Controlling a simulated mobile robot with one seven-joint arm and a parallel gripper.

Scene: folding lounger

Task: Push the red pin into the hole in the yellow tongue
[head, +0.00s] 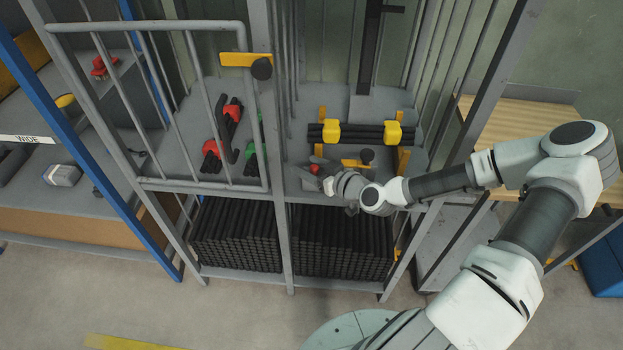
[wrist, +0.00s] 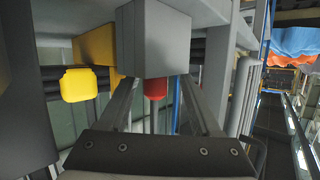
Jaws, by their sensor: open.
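The red pin (head: 314,168) shows as a small red spot at the front of the right-hand bay in the head view. In the wrist view the red pin (wrist: 155,88) sticks out of a grey block (wrist: 154,40), between my gripper's fingers. My gripper (head: 322,174) is open around the pin; in the wrist view its fingers (wrist: 160,85) stand on either side, and contact cannot be told. A yellow bar (head: 354,163), perhaps the tongue, lies just right of the pin. A yellow piece (wrist: 95,47) shows beside the grey block. No hole is visible.
Black bars with yellow clamps (head: 333,132) lie behind my gripper. A barred gate (head: 205,110) with a yellow latch (head: 245,60) stands left. Red and black handles (head: 228,118) lie behind it. Stacked black bars (head: 240,235) fill the lower shelf. The floor in front is mostly clear.

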